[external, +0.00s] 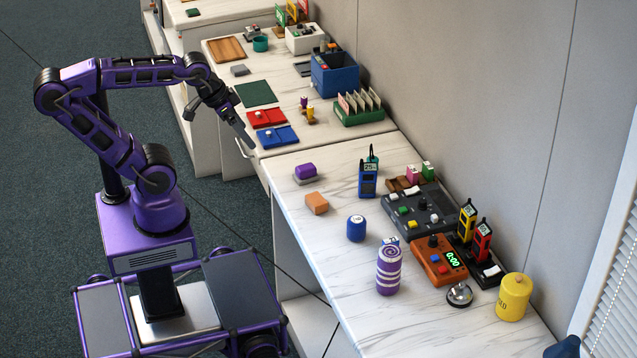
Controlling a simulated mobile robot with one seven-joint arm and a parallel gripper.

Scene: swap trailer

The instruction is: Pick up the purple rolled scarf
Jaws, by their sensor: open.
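The purple rolled scarf (388,271) stands upright on the front white marbled counter (330,262). It is a purple and white striped roll with a spiral top, and a small tag shows behind its top. My gripper (245,140) is open and empty. It hangs high at the counter's far left side, close to the edge of the back counter in the picture, well away from the scarf.
A yellow canister (513,297) is farther right. The counter left of the scarf is bare.

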